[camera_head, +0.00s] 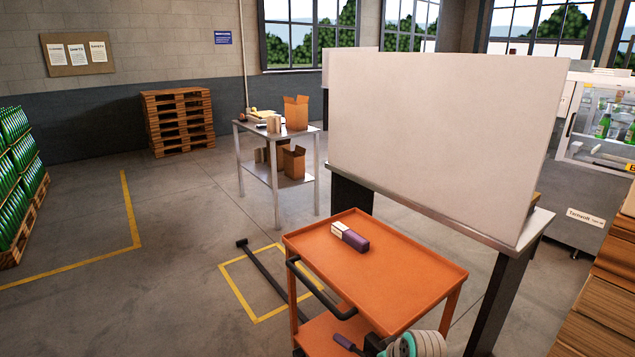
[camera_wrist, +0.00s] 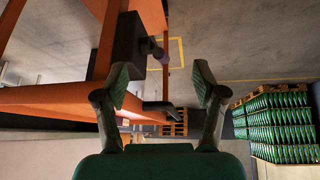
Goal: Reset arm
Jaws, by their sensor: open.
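My gripper (camera_wrist: 161,88) shows in the wrist view with its two fingers spread wide apart. Nothing is between them. Part of my arm (camera_head: 425,344) shows at the bottom edge of the head view, beside the front of the orange cart (camera_head: 420,292); the fingertips cannot be made out there. In the wrist view, orange cart parts (camera_wrist: 60,98) fill the left side, close to the left finger.
A purple and white block (camera_head: 351,237) lies on the cart top, and a purple-handled item (camera_head: 347,343) is on its lower shelf. A black handle (camera_head: 318,287) juts from the cart's left. A large white panel (camera_head: 440,135) stands behind. Floor at left is open.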

